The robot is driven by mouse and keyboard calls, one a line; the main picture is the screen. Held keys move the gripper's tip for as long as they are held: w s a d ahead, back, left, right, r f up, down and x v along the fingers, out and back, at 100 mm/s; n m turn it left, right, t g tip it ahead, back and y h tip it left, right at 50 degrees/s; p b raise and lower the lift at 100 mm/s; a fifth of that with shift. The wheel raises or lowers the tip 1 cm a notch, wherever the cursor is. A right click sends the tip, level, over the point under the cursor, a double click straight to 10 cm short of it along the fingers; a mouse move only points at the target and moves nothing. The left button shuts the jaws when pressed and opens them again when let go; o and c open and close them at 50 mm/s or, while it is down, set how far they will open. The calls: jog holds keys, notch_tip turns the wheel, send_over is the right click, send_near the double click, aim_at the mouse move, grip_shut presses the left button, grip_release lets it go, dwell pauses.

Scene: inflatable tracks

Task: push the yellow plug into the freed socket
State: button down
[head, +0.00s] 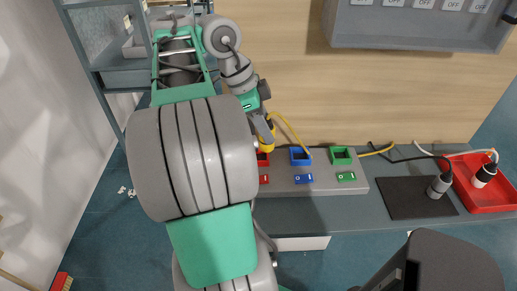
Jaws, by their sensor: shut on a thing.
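My gripper (266,132), at the end of my arm, is shut on the yellow plug (267,146). The plug points down at the red socket (263,159), the left visible one on the grey socket strip (325,187). It overlaps the back of this socket in the picture; I cannot tell whether it is above it or partly in. A yellow cable (290,127) arcs from the plug to the right. The blue socket (300,156) and green socket (341,155) show no plug. My arm hides the strip's left part.
Red (264,180), blue (304,178) and green (346,176) switches line the strip's front. To the right, a grey plug (438,187) lies on a black mat (400,200), and a black-and-white plug (484,176) lies in a red tray (490,202). A grey panel (420,28) overhangs behind.

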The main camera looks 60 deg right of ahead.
jog(key=w+f+b, duration=0.1)
jog(key=f, duration=0.1)
jog(key=w+d+f+b, duration=0.1)
jog(key=f, duration=0.2)
jog(key=w+d+f+b, duration=0.1)
jog(key=f, duration=0.1)
jog(key=shift+d+f, duration=0.15)
jog(key=shift+f, duration=0.3)
jog(key=c, duration=0.9)
grip_release()
jog(key=shift+c, duration=0.2)
jog(key=shift+r, duration=0.1)
jog(key=p+v, duration=0.9)
jog(key=v, duration=0.2)
jog(key=w+a+n+t+h, duration=0.2)
jog(key=w+a+n, duration=0.55)
jog(key=n, duration=0.35)
jog(key=w+a+f+n+t+y, duration=0.1)
jog(key=a+f+n+t, duration=0.1)
jog(key=a+n, duration=0.4)
jog(key=w+a+f+n+t+y, duration=0.1)
jog(key=a+f+n, duration=0.2)
jog(key=a+n, duration=0.4)
jog(key=w+a+f+n+t+y, duration=0.2)
jog(key=a+n, duration=0.5)
jog(key=a, duration=0.8)
jog(key=shift+a+f+t+p, duration=0.3)
jog(key=shift+f+p, duration=0.05)
jog(key=shift+f, duration=0.5)
